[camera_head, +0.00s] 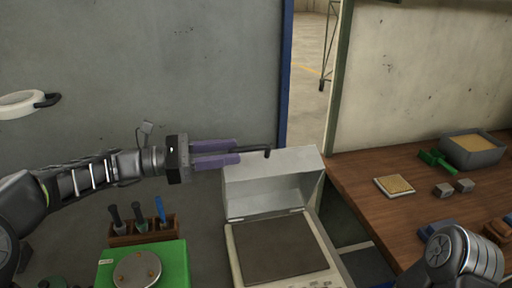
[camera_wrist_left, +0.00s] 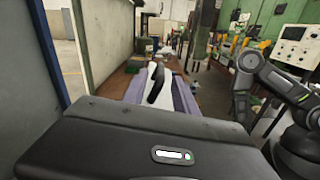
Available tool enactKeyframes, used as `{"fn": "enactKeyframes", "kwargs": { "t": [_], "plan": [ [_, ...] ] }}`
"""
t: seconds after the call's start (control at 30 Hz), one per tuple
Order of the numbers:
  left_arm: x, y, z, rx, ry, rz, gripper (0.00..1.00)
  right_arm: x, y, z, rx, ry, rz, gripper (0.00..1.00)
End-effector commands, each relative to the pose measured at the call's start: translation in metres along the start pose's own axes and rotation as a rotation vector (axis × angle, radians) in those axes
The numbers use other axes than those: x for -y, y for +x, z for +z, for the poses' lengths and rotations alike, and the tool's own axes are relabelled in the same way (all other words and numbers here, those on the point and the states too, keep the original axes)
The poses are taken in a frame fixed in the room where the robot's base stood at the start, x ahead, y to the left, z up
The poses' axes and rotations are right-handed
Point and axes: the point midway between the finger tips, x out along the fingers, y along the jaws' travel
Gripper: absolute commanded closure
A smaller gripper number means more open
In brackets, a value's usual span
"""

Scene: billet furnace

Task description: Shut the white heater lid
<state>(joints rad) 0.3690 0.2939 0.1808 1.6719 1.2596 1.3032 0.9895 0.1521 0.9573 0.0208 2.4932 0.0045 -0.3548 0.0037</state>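The white heater (camera_head: 285,250) stands low in the middle of the head view. Its white lid (camera_head: 270,185) is open and stands up at the back, above the dark top plate (camera_head: 280,248). A black bar-like handle (camera_head: 256,150) shows at the lid's upper left; it also shows in the left wrist view (camera_wrist_left: 158,84). My left gripper (camera_head: 238,154) reaches in from the left, its purple fingers apart at the handle's near end. In the wrist view the handle appears between the fingers with gaps beside it; contact cannot be told. My right gripper is out of view.
A green device with a round metal plate (camera_head: 138,270) and a tool rack (camera_head: 145,232) stand left of the heater. A wooden table (camera_head: 405,220) at right carries a grey bin (camera_head: 472,152), a small tray (camera_head: 394,186) and blocks. A blue post (camera_head: 285,70) rises behind.

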Motion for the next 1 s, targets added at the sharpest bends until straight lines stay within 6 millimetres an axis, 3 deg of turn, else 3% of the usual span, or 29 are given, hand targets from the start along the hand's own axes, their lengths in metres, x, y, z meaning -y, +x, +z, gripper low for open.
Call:
{"fn": "enactKeyframes", "kwargs": {
  "t": [0.3, 0.5, 0.8, 1.0],
  "plan": [
    [0.001, 0.047, 0.002, 0.001, -0.002, -0.004, 0.66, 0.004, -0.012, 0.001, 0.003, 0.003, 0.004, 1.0],
    [0.0, 0.068, 0.001, 0.0, -0.001, 0.0, 0.66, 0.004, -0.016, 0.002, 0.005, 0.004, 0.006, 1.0],
    [0.0, 0.07, 0.0, 0.0, 0.0, 0.001, 0.66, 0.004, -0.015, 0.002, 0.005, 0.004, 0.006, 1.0],
    [0.0, 0.07, 0.0, 0.0, 0.0, 0.001, 0.81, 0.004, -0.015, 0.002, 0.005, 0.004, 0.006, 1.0]
  ]
}}
